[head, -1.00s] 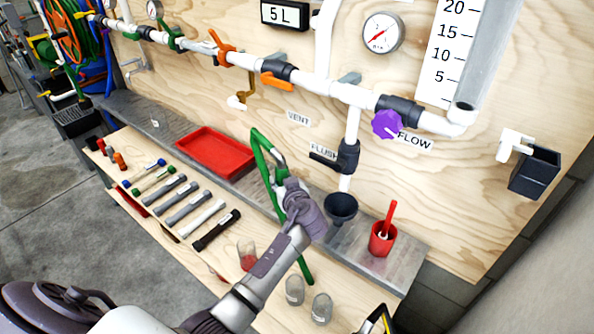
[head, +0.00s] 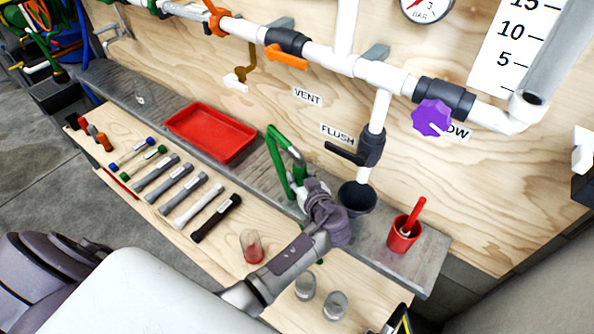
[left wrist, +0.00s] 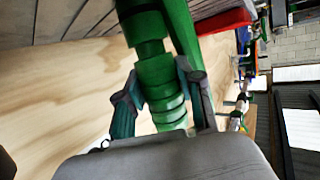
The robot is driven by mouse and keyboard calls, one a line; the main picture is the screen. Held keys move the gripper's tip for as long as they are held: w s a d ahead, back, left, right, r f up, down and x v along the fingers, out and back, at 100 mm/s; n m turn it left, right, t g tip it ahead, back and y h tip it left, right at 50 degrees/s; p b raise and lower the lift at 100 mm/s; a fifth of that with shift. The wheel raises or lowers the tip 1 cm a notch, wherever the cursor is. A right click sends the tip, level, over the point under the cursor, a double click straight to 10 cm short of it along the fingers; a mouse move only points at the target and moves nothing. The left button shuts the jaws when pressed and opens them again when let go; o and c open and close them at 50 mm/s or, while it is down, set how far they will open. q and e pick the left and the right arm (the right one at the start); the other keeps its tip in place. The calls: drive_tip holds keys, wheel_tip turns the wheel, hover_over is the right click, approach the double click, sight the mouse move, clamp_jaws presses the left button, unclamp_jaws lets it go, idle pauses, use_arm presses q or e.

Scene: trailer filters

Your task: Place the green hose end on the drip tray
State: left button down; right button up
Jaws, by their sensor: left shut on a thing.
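The green hose end (head: 278,160) is a green loop that rises above the grey shelf. My left gripper (head: 302,183) is shut on it, near the middle of the bench. In the left wrist view the hose end (left wrist: 158,85) sits between the two fingers of my left gripper (left wrist: 160,108). The red drip tray (head: 211,133) lies on the grey shelf, to the left of the hose and apart from it. A red edge, likely the tray (left wrist: 222,18), shows at the top of the left wrist view. My right gripper is not in view.
A dark funnel (head: 357,198) stands just right of my left gripper, under the flush valve (head: 370,148). A red cup (head: 404,234) is farther right. Several filter cartridges (head: 176,188) lie on the bench, with clear cups (head: 305,287) in front. The tray looks empty.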

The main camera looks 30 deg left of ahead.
use_arm(q)
drive_tip(key=shift+s+d, duration=0.15)
drive_tip(key=shift+d, duration=0.05)
drive_tip(key=shift+s+d+r, duration=0.1)
drive_tip(key=shift+d+r, duration=0.1)
drive_tip(key=shift+f+b, duration=0.3)
drive_tip(key=c, duration=0.7)
unclamp_jaws()
drive_tip(key=shift+r, duration=0.1)
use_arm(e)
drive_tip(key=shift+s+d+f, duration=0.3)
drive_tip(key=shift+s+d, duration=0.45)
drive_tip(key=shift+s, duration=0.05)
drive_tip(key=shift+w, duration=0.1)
